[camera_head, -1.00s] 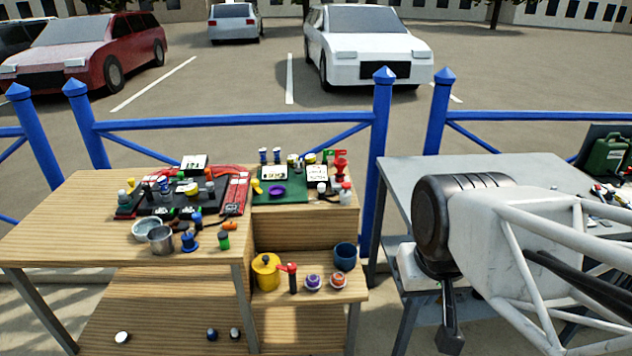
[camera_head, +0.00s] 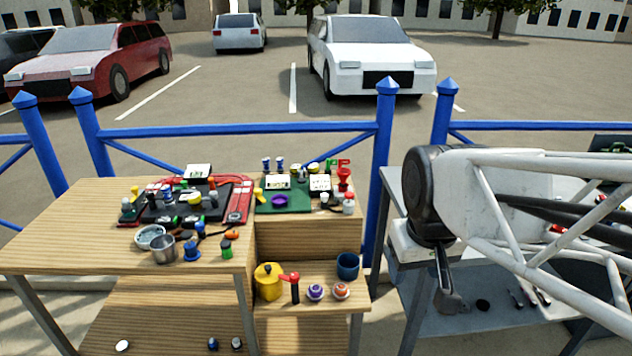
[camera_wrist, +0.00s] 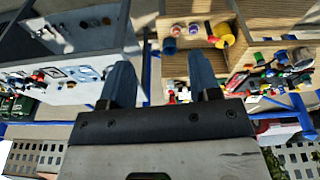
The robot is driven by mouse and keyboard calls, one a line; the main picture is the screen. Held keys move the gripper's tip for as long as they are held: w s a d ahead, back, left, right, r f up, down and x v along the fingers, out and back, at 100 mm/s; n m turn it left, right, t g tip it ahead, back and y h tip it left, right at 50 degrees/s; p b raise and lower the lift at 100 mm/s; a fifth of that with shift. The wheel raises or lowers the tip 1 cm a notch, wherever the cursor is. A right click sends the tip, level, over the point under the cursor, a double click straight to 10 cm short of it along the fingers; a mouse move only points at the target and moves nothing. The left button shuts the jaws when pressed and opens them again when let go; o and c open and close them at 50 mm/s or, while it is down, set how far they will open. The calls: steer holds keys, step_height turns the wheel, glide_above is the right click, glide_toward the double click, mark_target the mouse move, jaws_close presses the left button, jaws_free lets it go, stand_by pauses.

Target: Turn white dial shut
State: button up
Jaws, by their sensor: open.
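I cannot single out a white dial with certainty. Two round knob-like pieces with white parts sit on the low wooden step, one purple and white (camera_head: 314,292), one orange and white (camera_head: 341,291). Two small round pieces also show near the top of the wrist view. A white round piece (camera_head: 122,346) lies low at the left, below the tabletop. My gripper (camera_head: 449,296) hangs at the right, in front of the grey table and well apart from the step. In the wrist view my gripper (camera_wrist: 162,80) is open, with nothing between its blue fingers.
A yellow pot (camera_head: 268,282), red-topped piece (camera_head: 294,286) and blue cup (camera_head: 347,266) share the step. The wooden table (camera_head: 60,225) carries crowded small items and metal cups. The grey table (camera_head: 395,190) stands at right. A blue fence (camera_head: 240,129) runs behind.

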steer(key=w+a+r+n, duration=0.1)
steer(key=w+r+n, duration=0.2)
steer(key=w, duration=1.3)
steer(key=n+g, duration=0.2)
steer(key=n, duration=0.8)
glide_above(325, 194)
steer(key=f, duration=1.9)
steer(key=shift+s+f, duration=0.15)
steer(key=shift+s, duration=0.1)
steer(key=shift+w+a+f, duration=0.1)
steer(key=shift+w+f, duration=0.1)
steer(key=shift+f, duration=0.05)
steer(key=shift+f, duration=0.1)
steer(key=shift+f, duration=3.8)
steer(key=c, duration=0.9)
